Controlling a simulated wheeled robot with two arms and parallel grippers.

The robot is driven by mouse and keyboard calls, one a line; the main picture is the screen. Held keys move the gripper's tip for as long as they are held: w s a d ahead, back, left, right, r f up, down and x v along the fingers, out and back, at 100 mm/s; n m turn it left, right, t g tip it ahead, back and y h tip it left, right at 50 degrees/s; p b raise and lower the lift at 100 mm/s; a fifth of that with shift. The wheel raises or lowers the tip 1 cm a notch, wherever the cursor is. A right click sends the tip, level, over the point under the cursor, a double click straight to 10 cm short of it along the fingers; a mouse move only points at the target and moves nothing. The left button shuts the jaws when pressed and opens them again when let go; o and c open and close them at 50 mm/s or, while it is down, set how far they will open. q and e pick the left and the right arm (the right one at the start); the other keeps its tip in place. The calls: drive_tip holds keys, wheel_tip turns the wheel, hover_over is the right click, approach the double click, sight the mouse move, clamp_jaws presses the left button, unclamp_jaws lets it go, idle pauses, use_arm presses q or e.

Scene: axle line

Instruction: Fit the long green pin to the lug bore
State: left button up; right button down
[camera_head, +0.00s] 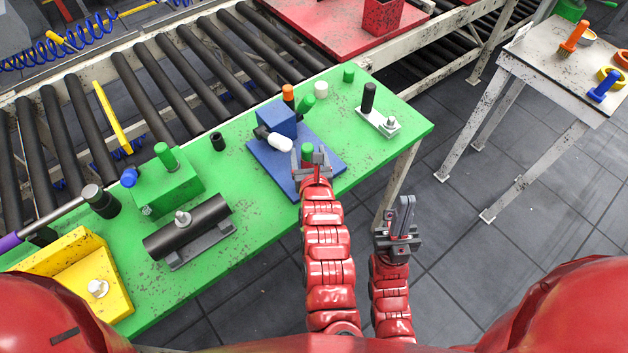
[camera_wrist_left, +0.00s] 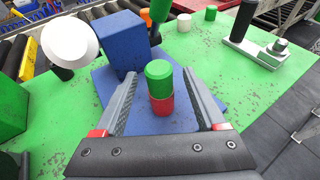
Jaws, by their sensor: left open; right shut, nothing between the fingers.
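A green pin (camera_wrist_left: 158,75) with a red lower part stands upright over the blue base plate (camera_wrist_left: 110,100). In the head view its green top (camera_head: 308,148) shows at my left gripper. My left gripper (camera_head: 313,163) is open, its fingers on either side of the pin, with gaps showing in the left wrist view (camera_wrist_left: 162,100). A blue block (camera_head: 277,118) stands on the plate, with a white-headed part (camera_head: 279,142) at its front. Other green pins (camera_head: 307,102) stand behind it. I cannot make out the lug bore. My right gripper (camera_head: 403,212) is shut and empty, off the table's front edge.
The green table (camera_head: 240,235) also holds a green block (camera_head: 165,190), a black cylinder on a stand (camera_head: 190,227), a yellow bracket (camera_head: 80,275) and a grey plate with a black post (camera_head: 368,100). A roller conveyor (camera_head: 180,75) runs behind.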

use_arm(q)
drive_tip(key=v, duration=1.3)
drive_tip(key=shift+b, duration=0.4)
